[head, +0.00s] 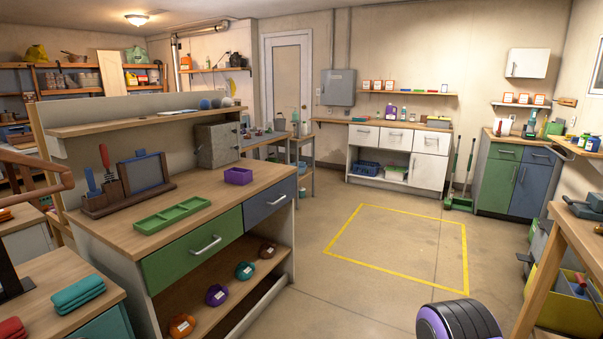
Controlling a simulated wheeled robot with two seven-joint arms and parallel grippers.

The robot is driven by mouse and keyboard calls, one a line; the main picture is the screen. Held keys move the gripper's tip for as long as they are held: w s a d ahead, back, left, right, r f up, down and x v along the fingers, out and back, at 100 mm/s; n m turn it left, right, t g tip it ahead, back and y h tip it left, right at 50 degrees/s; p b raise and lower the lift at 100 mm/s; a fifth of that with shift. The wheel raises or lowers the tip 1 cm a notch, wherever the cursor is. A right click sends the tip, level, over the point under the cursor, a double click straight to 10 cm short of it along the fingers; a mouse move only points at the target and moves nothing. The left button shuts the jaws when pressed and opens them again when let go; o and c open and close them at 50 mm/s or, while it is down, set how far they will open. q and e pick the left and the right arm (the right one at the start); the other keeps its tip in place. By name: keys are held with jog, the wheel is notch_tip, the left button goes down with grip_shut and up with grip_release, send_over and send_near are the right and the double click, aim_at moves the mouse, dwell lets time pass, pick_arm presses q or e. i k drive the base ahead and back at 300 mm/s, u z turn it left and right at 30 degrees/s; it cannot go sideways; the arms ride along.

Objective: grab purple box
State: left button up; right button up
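A small open purple box (238,176) sits on the wooden top of the workbench (128,232) at the left, near its back right part. It stands apart from the green tray and in front of a grey speckled box. Nothing is seen touching the purple box.
A green divided tray (172,214) and a tool holder (127,188) share the workbench top. A grey speckled box (217,144) stands behind. Yellow floor lines (398,268) mark clear floor to the right. Another wooden bench (575,238) stands at the right edge.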

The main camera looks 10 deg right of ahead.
aim_at(237, 176)
jog(key=z, duration=0.85)
jog(key=i, duration=1.65)
jog(key=u, duration=0.15)
